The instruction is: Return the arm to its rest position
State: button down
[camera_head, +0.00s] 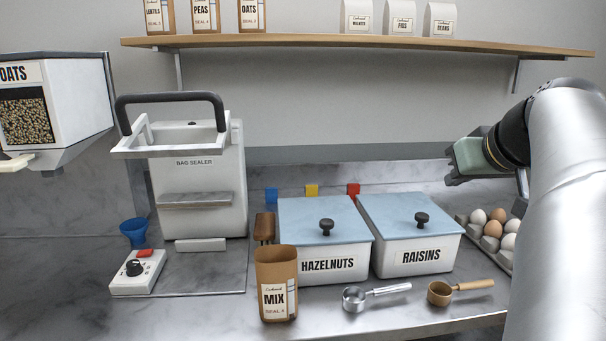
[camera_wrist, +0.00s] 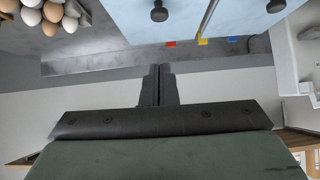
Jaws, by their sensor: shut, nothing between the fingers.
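My gripper (camera_head: 453,163) is at the right of the head view, raised above the counter between the raisins bin and the eggs. It points left, and its fingers are small and partly hidden there. In the wrist view the two dark fingers (camera_wrist: 158,86) are together and hold nothing. My arm rises along the right edge of the head view.
An egg tray (camera_head: 462,217) lies below my gripper. The raisins bin (camera_head: 417,257) and hazelnuts bin (camera_head: 322,264) are lidded. A MIX bag (camera_head: 276,284), metal scoop (camera_head: 355,298) and brown scoop (camera_head: 440,293) stand in front. The bag sealer (camera_head: 200,190) is left; a shelf (camera_head: 350,42) hangs above.

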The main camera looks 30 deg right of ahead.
jog(key=w+a+f+n+g+y+p, duration=0.1)
jog(key=w+a+f+g+y+p, duration=0.2)
jog(key=a, duration=0.6)
jog(key=w+a+f+n+g+y+p, duration=0.1)
jog(key=w+a+f+p, duration=0.3)
jog(key=a, duration=0.5)
jog(key=s+a+f+n+g+p, duration=0.1)
jog(key=s+a+f+g+p, duration=0.1)
jog(key=s+a+f+p, duration=0.2)
jog(key=s+a+f+n+g+p, duration=0.1)
jog(key=s+a+f+g+p, duration=0.2)
jog(key=s+a+f, duration=0.4)
jog(key=a+p, duration=0.1)
jog(key=a, duration=0.3)
jog(key=shift+s+a+f+h, duration=0.2)
jog(key=shift+f+h, duration=0.1)
jog(key=shift+f, duration=0.1)
